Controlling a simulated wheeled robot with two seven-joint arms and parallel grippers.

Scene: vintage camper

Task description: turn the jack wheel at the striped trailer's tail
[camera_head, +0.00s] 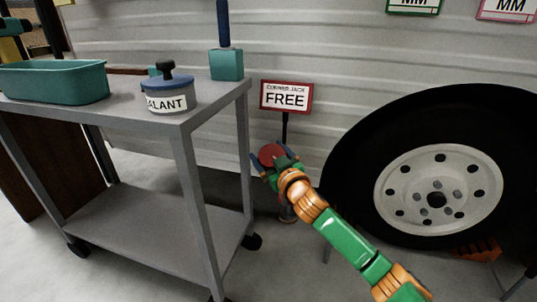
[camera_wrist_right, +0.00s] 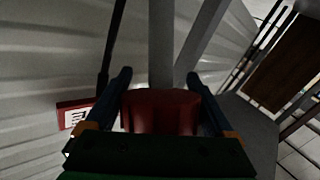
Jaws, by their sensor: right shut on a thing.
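The red jack wheel (camera_head: 270,153) is low by the trailer's corrugated side, below a red-framed sign (camera_head: 285,97) reading "CORNER JACK FREE". My right gripper (camera_head: 272,159) reaches it from the lower right, with one dark finger on each side, and is shut on it. In the right wrist view the red wheel (camera_wrist_right: 160,112) sits between the two fingers (camera_wrist_right: 160,76), in front of a grey post. The gripper's body hides part of the wheel.
A grey wheeled cart (camera_head: 150,222) stands just left of my right gripper, carrying a teal tray (camera_head: 55,85), a labelled pot (camera_head: 169,98) and a teal block (camera_head: 226,65). A large tyre (camera_head: 350,165) is close on the right. Bare floor shows in front.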

